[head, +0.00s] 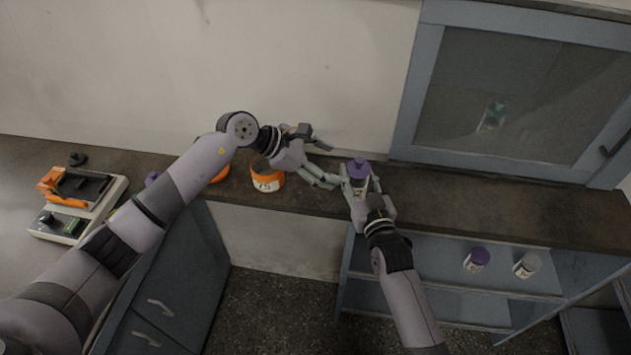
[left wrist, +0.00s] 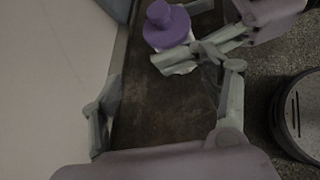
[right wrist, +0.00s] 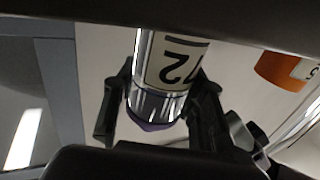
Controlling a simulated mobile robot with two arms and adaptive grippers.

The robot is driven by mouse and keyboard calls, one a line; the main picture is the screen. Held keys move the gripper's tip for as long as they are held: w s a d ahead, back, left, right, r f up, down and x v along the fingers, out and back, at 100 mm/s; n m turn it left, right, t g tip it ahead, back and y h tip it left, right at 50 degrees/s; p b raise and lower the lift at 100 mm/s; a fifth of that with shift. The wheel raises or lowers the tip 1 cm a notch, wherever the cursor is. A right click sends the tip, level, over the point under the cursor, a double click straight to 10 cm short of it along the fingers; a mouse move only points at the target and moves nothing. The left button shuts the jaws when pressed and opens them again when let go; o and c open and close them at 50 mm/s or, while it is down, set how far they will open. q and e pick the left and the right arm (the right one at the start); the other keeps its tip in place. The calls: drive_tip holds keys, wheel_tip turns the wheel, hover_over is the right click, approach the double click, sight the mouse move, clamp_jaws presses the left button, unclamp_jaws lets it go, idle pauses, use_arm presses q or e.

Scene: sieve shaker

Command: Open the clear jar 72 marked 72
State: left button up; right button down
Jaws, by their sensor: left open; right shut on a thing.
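The clear jar 72 (head: 361,183) has a purple lid (head: 359,167) with a knob on top, and the lid is on. My right gripper (right wrist: 163,85) is shut around the jar's body from the front, at the counter. In the right wrist view the jar's white label (right wrist: 178,62) reads 72 upside down, with the purple lid low in the picture. My left gripper (head: 322,160) is open and empty, just left of the jar. In the left wrist view the purple lid (left wrist: 166,27) lies ahead, beyond the open left fingers (left wrist: 172,80).
An orange container (head: 267,182) with a white label stands on the counter to the left, with another partly hidden behind my left arm. An orange and white device (head: 75,205) is at far left. Jars (head: 476,260) stand on the shelf below. A glass-fronted cabinet (head: 515,95) stands at right.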

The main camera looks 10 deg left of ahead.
sight(355, 163)
use_arm(q)
drive_tip(key=s+n+t+h, duration=0.1)
drive_tip(key=s, duration=0.1)
drive_tip(key=s+d+n+t+h, duration=0.1)
drive_tip(key=s+t, duration=0.1)
drive_tip(key=shift+s+d+f+n+h, duration=0.2)
drive_tip(key=shift+n+h, duration=0.1)
drive_tip(key=shift+h, duration=0.1)
drive_tip(key=s+a+r+n+t, duration=0.2)
drive_tip(key=s+a+n+t, duration=0.1)
drive_tip(key=n+t, duration=0.15)
drive_tip(key=shift+t, duration=0.25)
drive_tip(key=x, duration=1.2)
drive_tip(key=shift+s+d, duration=0.15)
drive_tip(key=shift+s, duration=0.1)
drive_tip(key=shift+c, duration=0.4)
drive_tip(key=c, duration=0.9)
drive_tip(key=shift+w+a, duration=0.15)
drive_tip(key=shift+a, duration=0.1)
clamp_jaws()
use_arm(e)
drive_tip(key=shift+d, duration=0.1)
use_arm(q)
drive_tip(key=shift+d, duration=0.15)
